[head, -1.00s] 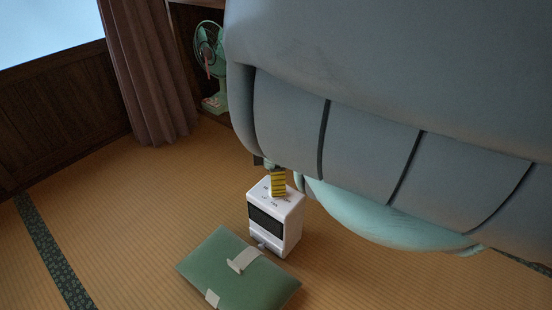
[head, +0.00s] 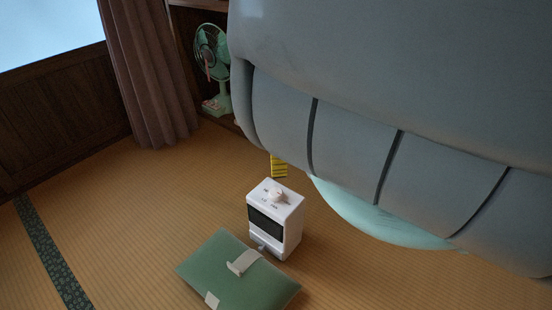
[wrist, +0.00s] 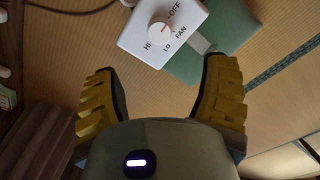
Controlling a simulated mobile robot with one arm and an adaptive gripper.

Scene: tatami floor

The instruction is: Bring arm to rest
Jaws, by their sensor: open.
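My gripper (wrist: 162,68) is open and empty, its two yellow ribbed fingers spread apart in the wrist view. In the head view only one yellow finger (head: 279,166) shows below my grey arm, behind and above the white heater (head: 275,220); the rest of the gripper is hidden by my arm. The heater stands upright on the floor with a dial (head: 275,194) on top. In the wrist view the heater top (wrist: 165,38) and its white dial (wrist: 161,32) lie beyond the fingertips, with OFF, FAN, LO and HI markings. No contact with the gripper shows.
A green cushion-like object (head: 230,285) with pale straps lies in front of the heater. A green fan (head: 212,65) stands in a shelf recess beside a brown curtain (head: 150,80). The tatami (head: 130,220) on the left is clear. My arm covers the upper right.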

